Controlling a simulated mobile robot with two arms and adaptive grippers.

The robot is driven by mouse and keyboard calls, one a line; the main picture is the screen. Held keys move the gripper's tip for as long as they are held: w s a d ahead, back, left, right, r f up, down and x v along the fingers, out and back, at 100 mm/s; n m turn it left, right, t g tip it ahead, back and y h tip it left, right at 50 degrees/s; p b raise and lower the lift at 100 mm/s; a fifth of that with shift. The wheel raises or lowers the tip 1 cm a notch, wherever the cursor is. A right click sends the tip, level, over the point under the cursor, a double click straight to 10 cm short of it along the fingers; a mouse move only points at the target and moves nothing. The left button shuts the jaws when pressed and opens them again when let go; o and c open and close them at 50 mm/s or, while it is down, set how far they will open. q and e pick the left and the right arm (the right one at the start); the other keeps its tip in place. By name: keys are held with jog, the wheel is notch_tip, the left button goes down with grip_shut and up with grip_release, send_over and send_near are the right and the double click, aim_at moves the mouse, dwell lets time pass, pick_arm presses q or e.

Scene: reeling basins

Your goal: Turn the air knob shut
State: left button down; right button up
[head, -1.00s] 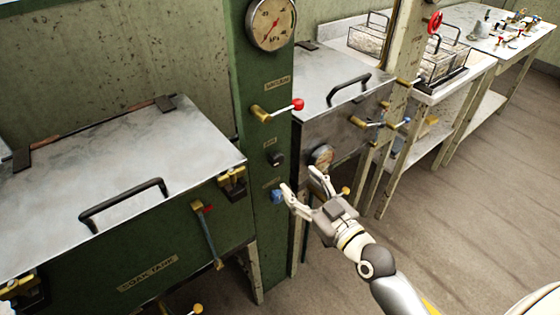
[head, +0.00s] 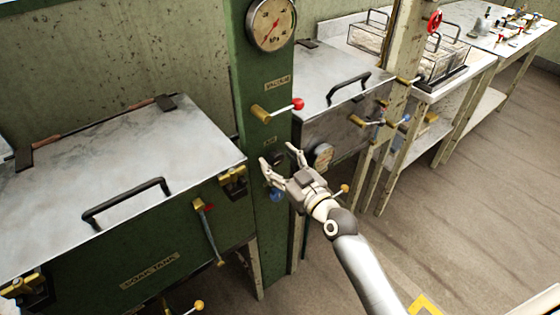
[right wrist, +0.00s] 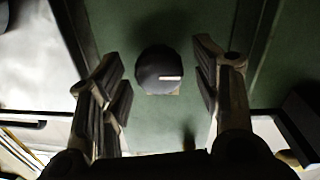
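The air knob (right wrist: 158,70) is a round black knob on the green column, with a short white mark pointing right in the right wrist view. In the head view it sits under a small label, partly hidden by my right gripper (head: 278,155). The right gripper (right wrist: 160,62) is open, its two fingers spread to either side of the knob with gaps on both sides. Nothing is between the fingers that they touch. My left gripper is not in view.
A blue knob (head: 275,195) is just below on the column. A red-tipped valve lever (head: 278,109) and a pressure gauge (head: 270,24) are above. The soak tank (head: 110,190) stands left, and a metal-lidded basin (head: 335,80) right. Floor at right is clear.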

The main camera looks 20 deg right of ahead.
jog(key=c, duration=0.9)
jog(key=shift+m, duration=0.3)
jog(key=shift+c, duration=0.2)
jog(key=m+p, duration=0.2)
jog(key=shift+r+m, duration=0.2)
jog(key=shift+m, duration=0.1)
jog(key=m+p, duration=0.2)
jog(key=m, duration=0.1)
jog(key=shift+m+g, duration=0.3)
jog(key=m, duration=0.2)
jog(key=shift+d+m+p, duration=0.1)
jog(key=shift+m+p, duration=0.2)
jog(key=shift+p, duration=0.1)
jog(key=m, duration=0.2)
jog(key=shift+w+f+m, duration=0.1)
jog(key=shift+m, duration=0.2)
jog(key=m, duration=0.5)
jog(key=shift+d+g+y+p, duration=0.1)
jog(key=shift+g+y+p, duration=0.2)
jog(key=shift+y+p, duration=0.1)
